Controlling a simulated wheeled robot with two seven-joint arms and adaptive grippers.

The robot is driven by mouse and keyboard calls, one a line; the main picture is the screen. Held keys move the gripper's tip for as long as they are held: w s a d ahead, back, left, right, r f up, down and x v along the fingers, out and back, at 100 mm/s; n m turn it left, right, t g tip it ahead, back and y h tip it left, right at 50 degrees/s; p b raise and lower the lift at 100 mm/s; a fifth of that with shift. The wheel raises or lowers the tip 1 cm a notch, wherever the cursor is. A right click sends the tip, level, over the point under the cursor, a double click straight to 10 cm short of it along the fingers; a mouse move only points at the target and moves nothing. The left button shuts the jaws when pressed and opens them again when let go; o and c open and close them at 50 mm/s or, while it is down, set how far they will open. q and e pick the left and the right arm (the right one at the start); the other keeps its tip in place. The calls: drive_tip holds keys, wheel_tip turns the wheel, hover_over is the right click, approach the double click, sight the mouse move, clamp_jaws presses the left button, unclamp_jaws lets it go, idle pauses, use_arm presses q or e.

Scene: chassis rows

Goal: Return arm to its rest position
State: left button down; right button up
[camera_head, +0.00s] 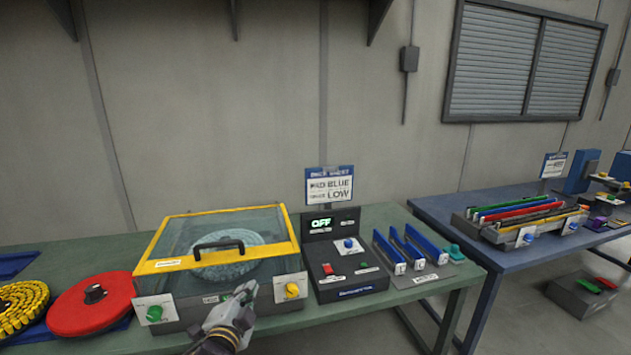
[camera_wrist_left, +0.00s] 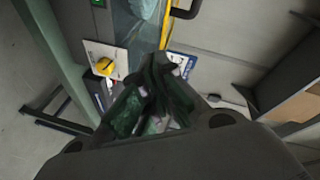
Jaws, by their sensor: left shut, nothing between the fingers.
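My left gripper (camera_head: 243,295) is in front of the yellow-framed machine with a clear lid (camera_head: 178,265) in the head view. It is shut and empty, with its green-padded fingers together. The fingers also show in the left wrist view (camera_wrist_left: 155,95), close to the machine's front. The lid is down, with a black handle on top and a pale round disc visible beneath it. My left arm comes in from the bottom edge. My right gripper is in neither view.
A control box (camera_head: 340,262) reading OFF stands right of the machine, beside blue-bladed racks (camera_head: 412,248). Red (camera_head: 92,303) and yellow (camera_head: 22,308) discs lie at left. A blue table (camera_head: 445,222) with colored strips stands at right. Floor shows between the tables.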

use_arm(q)
drive_tip(key=s+a+f+n+g, duration=0.3)
drive_tip(key=s+f+n+g, duration=0.25)
drive_tip(key=s+f, duration=0.6)
drive_tip(key=s+a+f+n+g, duration=0.3)
drive_tip(key=s+f+n+g, duration=0.3)
drive_tip(key=s+f, duration=0.5)
drive_tip(key=s+f+g, duration=0.1)
drive_tip(key=s+f, duration=0.1)
drive_tip(key=f, duration=1.5)
drive_tip(key=s+f+g, duration=0.2)
drive_tip(key=f, duration=1.4)
drive_tip(key=s+a+f, duration=0.2)
drive_tip(key=s+f, duration=0.7)
drive_tip(key=s, duration=0.2)
drive_tip(key=s+a+f+m, duration=0.1)
drive_tip(key=s+a+f, duration=0.2)
drive_tip(key=s+f, duration=0.7)
drive_tip(key=shift+s+a+f+y, duration=0.15)
drive_tip(key=shift+s+a+y, duration=0.2)
drive_tip(key=shift+s+y, duration=0.05)
